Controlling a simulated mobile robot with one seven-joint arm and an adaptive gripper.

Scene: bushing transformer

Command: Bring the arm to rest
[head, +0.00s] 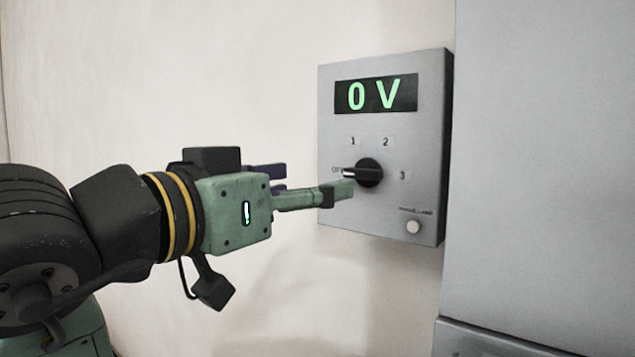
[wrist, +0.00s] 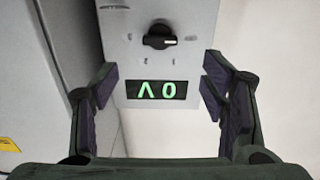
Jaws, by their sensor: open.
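My gripper (head: 318,185) reaches from the left toward a grey control box (head: 335,115) on the wall. In the wrist view my gripper (wrist: 160,90) is open, with its two fingers wide apart and nothing between them but the view of the box (wrist: 118,50). A black rotary knob (head: 369,173) on the box points left, to the OFF mark. In the head view a fingertip overlaps the lower left of the box beside the knob; I cannot tell whether it touches. The wrist view shows the knob (wrist: 158,37) beyond the fingers, apparently clear of them.
The green display (head: 376,94) reads 0 V. A large grey cabinet (head: 545,160) stands to the right. The pale wall (head: 250,80) behind my arm is bare.

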